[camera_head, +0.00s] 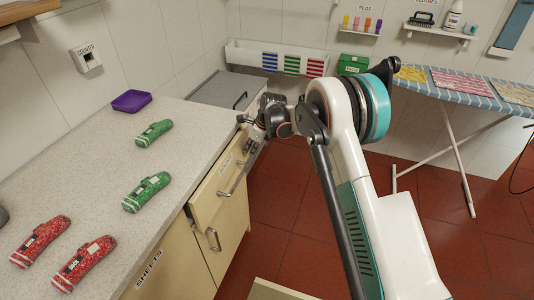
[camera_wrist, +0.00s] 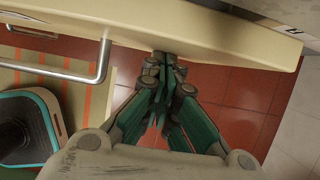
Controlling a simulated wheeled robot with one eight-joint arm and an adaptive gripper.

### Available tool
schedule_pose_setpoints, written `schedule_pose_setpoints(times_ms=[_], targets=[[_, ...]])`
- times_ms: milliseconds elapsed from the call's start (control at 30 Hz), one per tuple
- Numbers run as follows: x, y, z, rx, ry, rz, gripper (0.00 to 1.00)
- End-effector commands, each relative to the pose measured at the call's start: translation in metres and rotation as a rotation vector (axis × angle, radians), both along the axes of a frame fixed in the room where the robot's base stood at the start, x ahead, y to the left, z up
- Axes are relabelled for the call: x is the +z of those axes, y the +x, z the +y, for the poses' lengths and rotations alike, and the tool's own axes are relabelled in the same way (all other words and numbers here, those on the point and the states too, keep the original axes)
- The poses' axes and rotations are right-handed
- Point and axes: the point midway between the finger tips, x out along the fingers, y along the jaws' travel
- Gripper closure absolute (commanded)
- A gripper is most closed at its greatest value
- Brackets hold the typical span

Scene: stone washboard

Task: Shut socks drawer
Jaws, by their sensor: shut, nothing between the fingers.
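A cream drawer front (camera_head: 215,192) with a small label, too small to read surely, is under the stone counter in the head view. It has a grey bar handle (camera_head: 235,180) and seems to stand a little out from the counter; how far is unclear. My gripper (camera_head: 254,142) is at the far end of this front, beyond the handle. In the wrist view the drawer front (camera_wrist: 215,42) spans the top, with the handle (camera_wrist: 100,62) to the left. My gripper (camera_wrist: 168,62) is shut and empty, its fingertips at the front's lower edge; contact is not clear.
The speckled counter (camera_head: 90,150) bears two green and two red patterned objects and a purple tray (camera_head: 131,101). A cupboard handle (camera_head: 213,240) sits below the drawer. An ironing board (camera_head: 470,88) stands right. Red tiled floor (camera_head: 285,205) is open beside the cabinet.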

Motion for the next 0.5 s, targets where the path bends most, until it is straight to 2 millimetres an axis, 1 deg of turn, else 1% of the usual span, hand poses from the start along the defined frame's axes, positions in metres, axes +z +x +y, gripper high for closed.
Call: schedule_pose_setpoints(times_ms=[33, 200, 333, 500], targets=[[0.000, 0.003, 0.009, 0.002, 0.000, -0.001, 1.00], [0.000, 0.009, 0.028, 0.001, 0.000, 0.000, 1.00], [0.000, 0.012, 0.036, 0.000, 0.000, -0.001, 1.00], [0.000, 0.013, 0.040, 0.000, 0.001, -0.001, 1.00]])
